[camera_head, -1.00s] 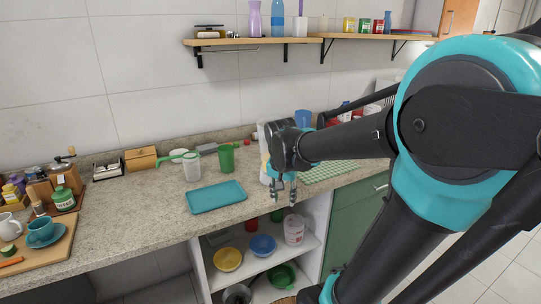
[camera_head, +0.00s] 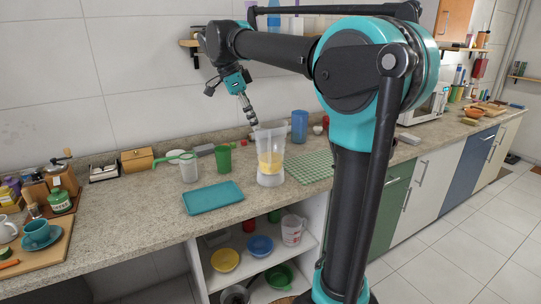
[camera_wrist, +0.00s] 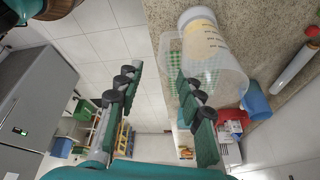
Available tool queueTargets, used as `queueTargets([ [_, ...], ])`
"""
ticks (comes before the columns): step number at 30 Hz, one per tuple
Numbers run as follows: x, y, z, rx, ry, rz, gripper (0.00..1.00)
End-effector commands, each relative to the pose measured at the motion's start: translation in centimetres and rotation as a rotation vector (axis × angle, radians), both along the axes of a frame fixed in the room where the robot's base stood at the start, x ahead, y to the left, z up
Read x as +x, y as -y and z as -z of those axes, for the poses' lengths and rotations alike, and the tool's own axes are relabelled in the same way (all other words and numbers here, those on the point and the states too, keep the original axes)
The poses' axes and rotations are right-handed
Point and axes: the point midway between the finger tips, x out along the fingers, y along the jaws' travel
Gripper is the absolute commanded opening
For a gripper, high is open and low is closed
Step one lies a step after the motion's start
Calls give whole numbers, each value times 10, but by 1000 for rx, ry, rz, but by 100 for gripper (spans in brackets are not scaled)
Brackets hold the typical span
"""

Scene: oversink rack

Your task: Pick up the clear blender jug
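The clear blender jug (camera_head: 271,150) stands upright on the counter, with yellow contents low inside and a pale base under it. In the wrist view, the jug (camera_wrist: 215,60) is at upper right, its wide mouth toward me, partly behind the right finger. My gripper (camera_head: 250,112) points down near the jug's rim, at its upper left in the head view. In the wrist view, my gripper (camera_wrist: 160,105) has its fingers wide apart with nothing between them. Whether a finger touches the jug is unclear.
A blue cup (camera_head: 299,126) and a green checkered mat (camera_head: 312,167) are right of the jug. A teal tray (camera_head: 213,197), a green cup (camera_head: 223,158) and a clear container (camera_head: 189,168) are left. The counter's front edge is close. A wall shelf (camera_head: 200,43) hangs above.

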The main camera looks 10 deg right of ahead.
Motion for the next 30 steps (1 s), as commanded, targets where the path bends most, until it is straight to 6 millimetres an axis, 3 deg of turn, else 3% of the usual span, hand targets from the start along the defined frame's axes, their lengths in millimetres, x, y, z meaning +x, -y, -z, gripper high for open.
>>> queueTargets([
  [9, 2, 24, 59, 1, 1, 0, 38],
  [20, 5, 36, 86, 1, 1, -1, 38],
  [30, 12, 52, 125, 1, 0, -1, 38],
])
